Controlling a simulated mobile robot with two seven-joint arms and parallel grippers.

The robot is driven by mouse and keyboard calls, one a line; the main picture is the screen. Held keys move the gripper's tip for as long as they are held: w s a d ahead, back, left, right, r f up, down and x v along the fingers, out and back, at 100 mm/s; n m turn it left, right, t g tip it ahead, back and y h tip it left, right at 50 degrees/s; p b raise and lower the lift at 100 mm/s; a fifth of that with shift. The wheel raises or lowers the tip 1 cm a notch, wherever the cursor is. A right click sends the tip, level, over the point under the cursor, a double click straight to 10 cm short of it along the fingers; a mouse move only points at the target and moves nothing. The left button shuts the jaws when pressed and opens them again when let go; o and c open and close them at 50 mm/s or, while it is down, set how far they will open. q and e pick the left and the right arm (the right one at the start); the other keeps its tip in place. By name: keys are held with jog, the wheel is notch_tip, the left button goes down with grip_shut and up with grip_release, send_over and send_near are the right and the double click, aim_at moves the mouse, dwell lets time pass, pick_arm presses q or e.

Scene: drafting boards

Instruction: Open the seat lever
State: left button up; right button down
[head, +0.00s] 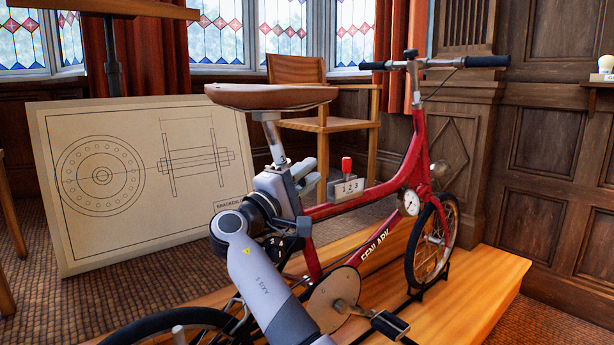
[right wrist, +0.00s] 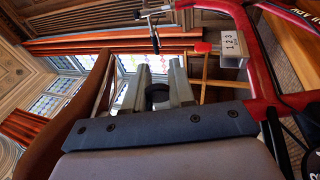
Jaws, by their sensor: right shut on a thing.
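A red folding bicycle (head: 385,188) stands on a wooden platform, its brown saddle (head: 270,96) on a grey seat post (head: 274,140). My right gripper (head: 305,172) is beside the lower seat post, its fingers pointing away from my head camera. In the right wrist view the two grey fingers are shut on a small dark rounded piece, which I take for the seat lever (right wrist: 157,94). My wrist and gripper hide the lever and the seat clamp in the head view, so I cannot tell the lever's angle. My left gripper is not in view.
A box marked 1 2 3 (head: 346,188) with a red-knobbed lever (head: 346,165) sits on the frame just right of my gripper. The saddle overhangs above. A drawing board (head: 80,240) leans behind on the left, and a wooden chair (head: 330,125) stands behind the bicycle.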

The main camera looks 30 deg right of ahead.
jog(key=c, duration=1)
grip_release()
jog(key=shift+a, duration=0.1)
jog(key=shift+c, duration=0.2)
pick_arm(q)
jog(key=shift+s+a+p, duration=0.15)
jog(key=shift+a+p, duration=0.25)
jog(key=shift+p, duration=0.1)
pick_arm(e)
jog(key=v, duration=0.7)
